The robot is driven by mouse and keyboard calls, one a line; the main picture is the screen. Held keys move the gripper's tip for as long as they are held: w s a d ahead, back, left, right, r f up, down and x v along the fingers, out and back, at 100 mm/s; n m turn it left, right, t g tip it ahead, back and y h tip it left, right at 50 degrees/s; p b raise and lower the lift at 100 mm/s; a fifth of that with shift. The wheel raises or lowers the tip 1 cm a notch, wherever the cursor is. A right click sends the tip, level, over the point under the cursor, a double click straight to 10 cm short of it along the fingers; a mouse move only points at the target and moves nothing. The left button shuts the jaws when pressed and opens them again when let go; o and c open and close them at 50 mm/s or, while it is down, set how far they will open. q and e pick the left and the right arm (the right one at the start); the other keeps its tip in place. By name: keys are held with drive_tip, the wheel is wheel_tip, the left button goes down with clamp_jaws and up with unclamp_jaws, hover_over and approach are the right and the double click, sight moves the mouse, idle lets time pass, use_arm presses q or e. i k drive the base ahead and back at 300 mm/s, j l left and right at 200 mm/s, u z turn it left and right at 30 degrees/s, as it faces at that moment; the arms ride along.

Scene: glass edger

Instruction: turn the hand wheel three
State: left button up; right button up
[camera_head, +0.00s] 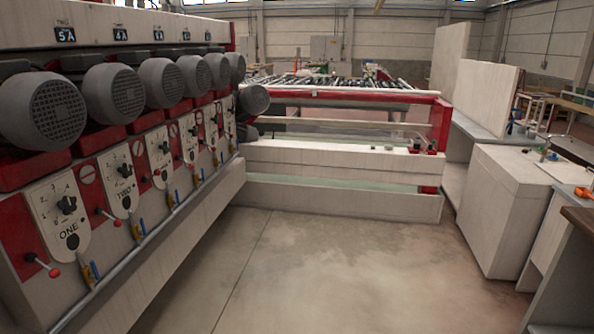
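A row of white control plates runs along the machine's red and white front at the left. The nearest plate (58,196) reads "ONE" and the second plate (117,174) reads "TWO". The third plate (156,172) is farther along; its label is too small to read. It carries a dark knob (163,147), which may be hand wheel three. Its turned position is hard to tell at this distance. Neither of my grippers is in view.
Grey round motors (113,93) stick out above the plates. Blue and yellow valves (138,228) line the lower edge. A low white barrier (340,165) crosses behind. A white cabinet (506,205) stands at the right. The concrete floor (300,270) between is clear.

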sight(166, 147)
drive_tip(key=i+l+u, duration=0.15)
drive_tip(key=i+u, duration=0.2)
drive_tip(key=i, duration=0.25)
drive_tip(key=i+l+u, duration=0.3)
drive_tip(key=i, duration=0.25)
drive_tip(key=i+l+u, duration=0.35)
drive_tip(key=i+l, duration=0.05)
drive_tip(key=i, duration=0.1)
